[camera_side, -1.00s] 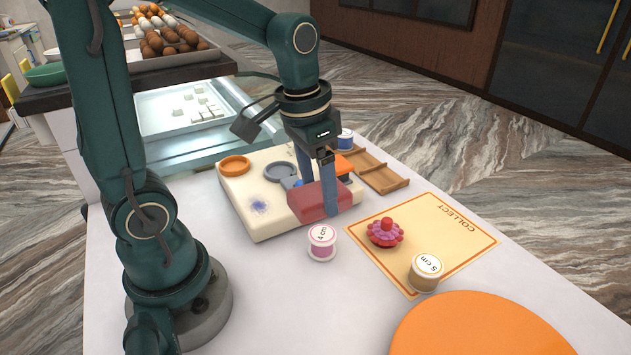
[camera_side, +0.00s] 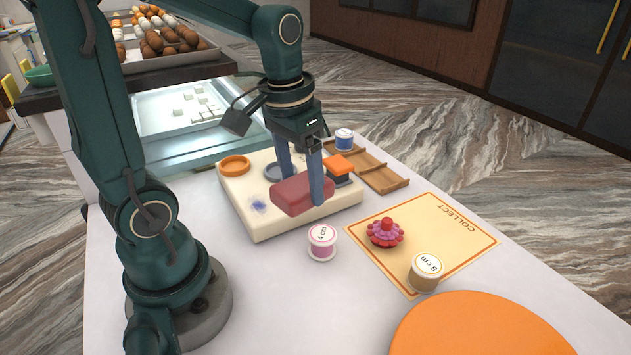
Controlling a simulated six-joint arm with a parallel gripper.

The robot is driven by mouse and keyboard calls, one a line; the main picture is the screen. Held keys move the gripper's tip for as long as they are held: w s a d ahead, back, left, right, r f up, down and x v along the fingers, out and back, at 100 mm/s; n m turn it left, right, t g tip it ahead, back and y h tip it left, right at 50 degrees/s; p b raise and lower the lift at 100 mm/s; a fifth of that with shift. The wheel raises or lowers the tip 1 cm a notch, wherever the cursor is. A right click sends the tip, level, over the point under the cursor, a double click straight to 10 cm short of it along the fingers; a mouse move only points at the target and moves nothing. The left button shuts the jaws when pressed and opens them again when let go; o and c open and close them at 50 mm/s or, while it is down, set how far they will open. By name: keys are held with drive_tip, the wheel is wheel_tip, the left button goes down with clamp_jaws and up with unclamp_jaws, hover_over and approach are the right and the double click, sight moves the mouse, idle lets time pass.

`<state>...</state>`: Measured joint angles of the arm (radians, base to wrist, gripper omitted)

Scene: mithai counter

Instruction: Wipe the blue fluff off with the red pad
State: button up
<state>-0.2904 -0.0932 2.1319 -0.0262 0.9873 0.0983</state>
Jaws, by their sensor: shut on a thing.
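My gripper (camera_side: 302,188) is shut on the red pad (camera_side: 290,197), with a finger on either side of it. The pad is over the cream board (camera_side: 268,232); I cannot tell whether it touches the board. The blue fluff (camera_side: 258,206) is a small smudge on the board's left part, just left of the pad and uncovered.
The board also bears an orange ring (camera_side: 234,164), a grey ring (camera_side: 279,171) and an orange-topped block (camera_side: 338,166). A pink spool (camera_side: 322,243) stands close in front. A wooden tray (camera_side: 381,180), a blue spool (camera_side: 344,139) and the COLLECT mat (camera_side: 455,258) lie to the right.

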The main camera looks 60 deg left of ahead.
drive_tip(key=s+a+n, duration=0.4)
drive_tip(key=a+n, duration=0.2)
drive_tip(key=y, duration=0.1)
hover_over(266, 215)
drive_tip(key=shift+s+d+f, duration=0.15)
drive_tip(key=shift+f, duration=1.25)
drive_tip(key=shift+s+d+f, duration=0.1)
drive_tip(key=shift+d+f, duration=0.05)
drive_tip(key=shift+f, duration=1.25)
drive_tip(key=shift+a+f, duration=0.45)
drive_tip(key=shift+f, duration=0.25)
drive_tip(key=shift+c, duration=1.4)
drive_tip(key=shift+a+f, duration=0.1)
drive_tip(key=shift+a, duration=3.3)
drive_tip(key=shift+d, duration=3.8)
wheel_tip(266, 215, up, 3)
drive_tip(key=shift+w+f, duration=0.1)
drive_tip(key=shift+f, duration=0.1)
drive_tip(key=shift+r, duration=2.9)
